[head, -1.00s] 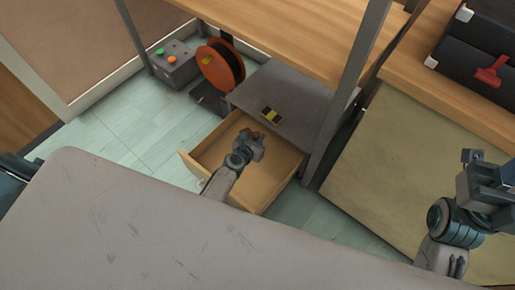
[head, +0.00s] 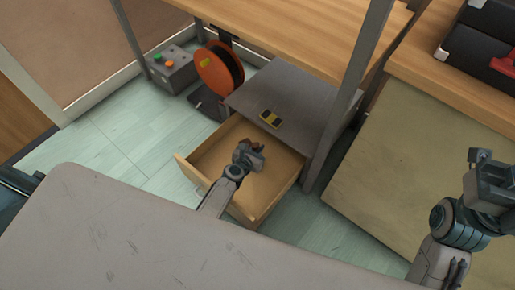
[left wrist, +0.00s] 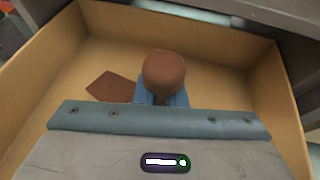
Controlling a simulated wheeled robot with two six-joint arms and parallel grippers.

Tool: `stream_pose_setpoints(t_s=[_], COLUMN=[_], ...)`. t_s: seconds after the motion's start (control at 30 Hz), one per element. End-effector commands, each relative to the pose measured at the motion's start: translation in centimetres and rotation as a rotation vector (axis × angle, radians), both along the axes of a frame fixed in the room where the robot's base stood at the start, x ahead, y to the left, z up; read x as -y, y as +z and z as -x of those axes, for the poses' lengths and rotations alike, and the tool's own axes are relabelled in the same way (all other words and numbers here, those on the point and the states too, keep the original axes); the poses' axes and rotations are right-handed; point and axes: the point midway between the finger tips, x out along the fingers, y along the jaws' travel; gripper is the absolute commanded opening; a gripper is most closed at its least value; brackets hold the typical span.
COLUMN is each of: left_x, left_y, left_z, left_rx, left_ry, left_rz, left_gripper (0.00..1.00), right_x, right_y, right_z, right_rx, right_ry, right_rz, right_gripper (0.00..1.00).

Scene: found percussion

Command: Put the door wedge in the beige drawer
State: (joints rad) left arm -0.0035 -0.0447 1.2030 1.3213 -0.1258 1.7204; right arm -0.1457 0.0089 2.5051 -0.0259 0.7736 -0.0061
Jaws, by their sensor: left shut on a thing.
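The beige drawer (head: 209,157) is pulled open under the grey cabinet top. My left gripper (head: 249,150) is over the drawer's inside, shut on the brown door wedge (left wrist: 164,72). In the left wrist view, the wedge's rounded end sticks out past the blue fingertips (left wrist: 163,99), with the drawer walls (left wrist: 50,52) around it. A flat brown angular patch (left wrist: 110,88) shows to its left; I cannot tell whether it is part of the wedge. Whether the wedge touches the drawer floor is unclear. My right gripper (head: 490,168) is far right; its jaw opening is unclear.
An orange reel (head: 219,68) and a grey button box (head: 169,69) stand on the left. A table leg (head: 345,100) rises right of the drawer.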

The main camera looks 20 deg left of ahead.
Motion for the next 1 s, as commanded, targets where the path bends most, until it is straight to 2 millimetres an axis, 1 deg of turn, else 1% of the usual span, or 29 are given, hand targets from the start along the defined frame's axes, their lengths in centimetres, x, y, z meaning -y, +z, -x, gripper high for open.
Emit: stream_pose_setpoints(t_s=[0.2, 0.33, 0.37, 0.43, 0.47, 0.77, 0.87, 0.97, 1.0], left_x=[0.0, 0.0, 0.0, 0.0, 0.0, 0.0, 0.0, 0.0, -0.1], left_y=[-0.8, -0.8, -0.9, -0.9, -1.0, -1.0, -0.5, 0.8, 0.8], left_z=[0.0, 0.0, 0.1, 0.1, 0.1, 0.2, 0.2, 0.2, 1.1], left_rx=[0.001, 0.0, -0.002, -0.003, -0.003, -0.006, -0.006, -0.004, -0.006], left_ry=[0.0, 0.0, 0.0, 0.0, 0.0, 0.0, 0.0, 0.0, 0.0], left_rz=[0.0, 0.0, 0.001, 0.0, 0.0, 0.0, 0.0, -0.001, 0.0], left_gripper=[0.0, 0.0, 0.16, 0.3, 0.32, 0.32, 0.32, 0.32, 0.32], right_x=[0.0, 0.0, 0.0, 0.0, 0.0, 0.0, 0.0, 0.1, 0.1], right_y=[-0.8, -0.6, -0.6, -0.6, -0.6, -0.5, 0.0, 1.1, 1.2], right_z=[-0.1, -0.1, -0.1, -0.1, -0.1, -0.1, -0.1, -0.1, -0.1], right_rx=[-0.004, -0.002, -0.002, -0.001, -0.001, 0.0, 0.001, 0.004, 0.003], right_ry=[-0.004, -0.005, -0.005, -0.005, -0.005, -0.005, -0.004, 0.001, 0.004], right_rz=[0.0, -0.004, -0.005, -0.005, -0.006, -0.008, -0.009, -0.011, -0.01], right_gripper=[0.36, 0.36, 0.36, 0.36, 0.36, 0.36, 0.36, 0.36, 0.36])
